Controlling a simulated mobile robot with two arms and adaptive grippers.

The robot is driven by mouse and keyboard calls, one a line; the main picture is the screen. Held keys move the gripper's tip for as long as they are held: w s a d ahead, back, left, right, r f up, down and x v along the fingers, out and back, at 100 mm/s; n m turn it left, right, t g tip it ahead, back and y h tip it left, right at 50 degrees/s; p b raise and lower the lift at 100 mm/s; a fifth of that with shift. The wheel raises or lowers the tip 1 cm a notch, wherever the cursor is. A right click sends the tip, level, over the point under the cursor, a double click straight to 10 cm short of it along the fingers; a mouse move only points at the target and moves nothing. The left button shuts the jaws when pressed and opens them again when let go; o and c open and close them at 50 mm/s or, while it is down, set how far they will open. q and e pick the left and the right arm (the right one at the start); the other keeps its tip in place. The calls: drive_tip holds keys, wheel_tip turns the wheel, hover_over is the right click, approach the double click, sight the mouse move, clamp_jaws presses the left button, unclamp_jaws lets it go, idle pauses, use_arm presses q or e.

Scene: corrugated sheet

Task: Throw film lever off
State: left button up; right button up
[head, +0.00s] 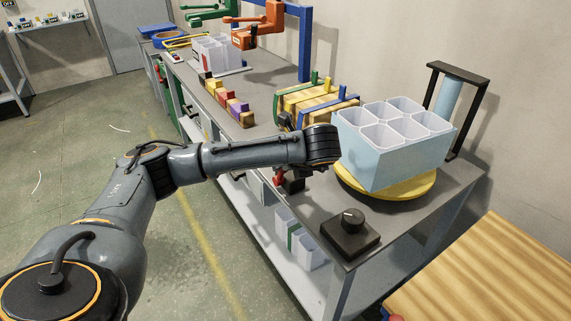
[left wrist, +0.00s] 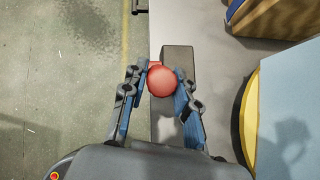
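A lever with a round red knob (left wrist: 160,80) and a dark grey base box (left wrist: 178,58) sits at the workbench's front edge. In the head view the red knob (head: 279,176) shows just below my left forearm, with its dark base (head: 293,185) beside it. My left gripper (left wrist: 160,84) is open, its two blue-and-black fingers on either side of the knob. Small gaps seem to show between fingertips and knob; contact is not clear. In the head view my arm hides most of the gripper. My right gripper is not in view.
A yellow turntable (head: 408,208) carries a pale blue crate of white cups (head: 390,162). A black frame (head: 478,103) with a blue roll stands behind it. A black dial box (head: 350,237) is at the near corner. Wooden pieces (head: 318,101) and coloured blocks (head: 228,103) lie farther back.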

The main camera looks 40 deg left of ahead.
use_arm(q)
drive_tip(key=shift+o, duration=1.4)
drive_tip(key=shift+d+r, duration=0.1)
drive_tip(key=v, duration=1.1)
drive_tip(key=shift+s+d+r, duration=0.2)
drive_tip(key=shift+d+r, duration=0.05)
drive_tip(key=shift+r, duration=0.05)
drive_tip(key=shift+f, duration=0.1)
